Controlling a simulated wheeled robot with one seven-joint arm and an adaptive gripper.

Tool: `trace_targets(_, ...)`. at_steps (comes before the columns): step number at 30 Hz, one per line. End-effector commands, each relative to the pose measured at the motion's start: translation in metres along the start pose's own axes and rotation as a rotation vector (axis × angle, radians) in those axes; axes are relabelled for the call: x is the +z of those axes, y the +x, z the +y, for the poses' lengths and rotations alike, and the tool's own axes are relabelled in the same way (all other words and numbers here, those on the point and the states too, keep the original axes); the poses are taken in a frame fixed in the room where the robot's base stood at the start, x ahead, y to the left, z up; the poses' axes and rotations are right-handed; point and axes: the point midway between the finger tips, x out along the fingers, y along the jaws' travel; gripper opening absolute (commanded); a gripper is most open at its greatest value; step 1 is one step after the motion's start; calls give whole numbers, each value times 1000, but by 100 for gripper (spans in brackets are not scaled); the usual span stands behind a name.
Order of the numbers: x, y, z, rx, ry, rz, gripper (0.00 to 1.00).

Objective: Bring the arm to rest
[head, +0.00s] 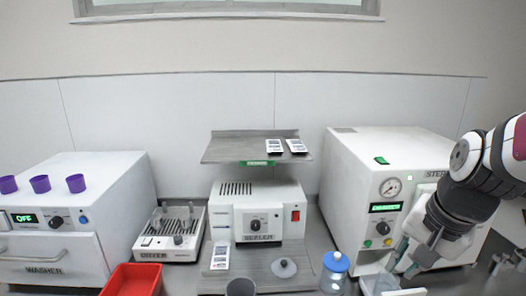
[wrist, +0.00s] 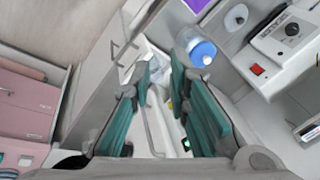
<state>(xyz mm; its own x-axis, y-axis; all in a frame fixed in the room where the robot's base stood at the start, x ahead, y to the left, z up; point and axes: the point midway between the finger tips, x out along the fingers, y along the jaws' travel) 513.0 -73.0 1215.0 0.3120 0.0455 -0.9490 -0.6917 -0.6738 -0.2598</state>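My arm comes in from the right in the head view, in front of the steriliser (head: 375,172). My gripper (head: 404,256) points down near the steriliser's lower front, above a clear tub (head: 368,283). In the wrist view my gripper (wrist: 168,100) shows two teal finger pads standing apart. No object is clearly held between them. A white surface and a thin grey bent edge show behind the gap; I cannot tell exactly what they are.
A blue-capped bottle (head: 335,270) stands left of my gripper, close by. A shelf (head: 230,148) holds two pouches.

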Motion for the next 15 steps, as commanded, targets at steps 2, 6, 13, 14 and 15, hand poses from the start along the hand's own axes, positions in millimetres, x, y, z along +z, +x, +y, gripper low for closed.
trace_targets(2,19,-24,-8,-24,-144,26,16)
trace_targets(6,52,-58,-12,-43,-388,70,16)
trace_targets(13,94,-94,-3,-41,-708,148,16)
trace_targets(14,97,-97,-2,-40,-736,157,16)
trace_targets(15,101,-100,-1,-37,-767,165,16)
